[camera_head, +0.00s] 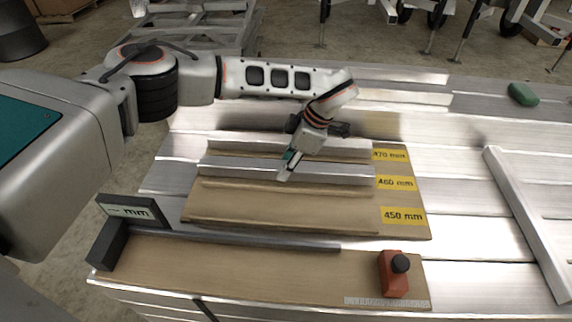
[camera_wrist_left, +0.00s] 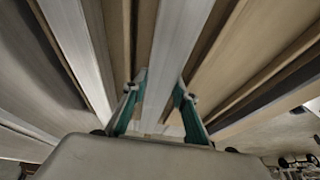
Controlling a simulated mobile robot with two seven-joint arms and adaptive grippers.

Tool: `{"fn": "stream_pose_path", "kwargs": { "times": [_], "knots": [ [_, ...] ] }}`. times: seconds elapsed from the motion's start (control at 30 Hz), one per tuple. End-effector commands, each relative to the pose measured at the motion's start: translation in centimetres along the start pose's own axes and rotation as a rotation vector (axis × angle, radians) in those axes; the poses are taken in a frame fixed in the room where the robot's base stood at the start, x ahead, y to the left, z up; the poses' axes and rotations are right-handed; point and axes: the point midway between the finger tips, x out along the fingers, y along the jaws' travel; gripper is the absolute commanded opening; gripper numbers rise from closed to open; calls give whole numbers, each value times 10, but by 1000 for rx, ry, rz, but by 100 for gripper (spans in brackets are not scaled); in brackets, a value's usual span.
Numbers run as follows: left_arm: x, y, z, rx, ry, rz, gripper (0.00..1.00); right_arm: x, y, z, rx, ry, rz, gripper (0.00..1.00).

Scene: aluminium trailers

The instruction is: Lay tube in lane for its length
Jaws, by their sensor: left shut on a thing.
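A wooden lane board (camera_head: 290,210) carries yellow labels 470 mm (camera_head: 391,155), 460 mm (camera_head: 396,183) and 450 mm (camera_head: 403,216). My left gripper (camera_head: 288,168) reaches down over the board and is shut on a silver tube (camera_head: 335,171). The tube runs lengthwise, roughly level with the 460 mm label; I cannot tell whether it rests on the board. In the left wrist view the held tube (camera_wrist_left: 177,45) passes between the teal fingers (camera_wrist_left: 158,100). Another silver tube (camera_head: 330,149) lies behind it, beside the 470 mm label. The nearest lane looks empty. My right gripper is out of view.
In front, a measuring board (camera_head: 250,272) has a dark end block with an mm display (camera_head: 132,210), a dark grey rail (camera_head: 270,241) and a red block with a black knob (camera_head: 395,275). A silver bar (camera_head: 525,222) lies at right. A green object (camera_head: 523,94) sits at the back right.

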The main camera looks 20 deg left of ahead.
Motion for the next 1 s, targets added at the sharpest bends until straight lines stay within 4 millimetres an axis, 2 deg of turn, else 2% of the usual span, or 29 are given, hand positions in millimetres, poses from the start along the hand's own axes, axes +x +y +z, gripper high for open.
{"fn": "stream_pose_path", "kwargs": {
  "times": [0.03, 0.07, 0.1, 0.47, 0.57, 0.7, 1.0],
  "knots": [
    [0, 0, 0, -1, -1, 2, 0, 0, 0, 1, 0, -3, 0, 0],
    [1, 0, 0, 0, 0, 1, 32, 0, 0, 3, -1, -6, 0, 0],
    [0, 0, 0, 0, 0, 1, 43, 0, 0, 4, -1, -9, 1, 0],
    [0, 0, 0, 0, 0, -1, 44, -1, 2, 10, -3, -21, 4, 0],
    [-7, 0, -1, -1, 0, 2, 44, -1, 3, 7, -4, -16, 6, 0],
    [-32, 1, -2, -4, -1, 8, 44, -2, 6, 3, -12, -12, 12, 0],
    [-92, 1, -2, -4, 0, 6, 44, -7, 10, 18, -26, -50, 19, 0]
  ]
}}
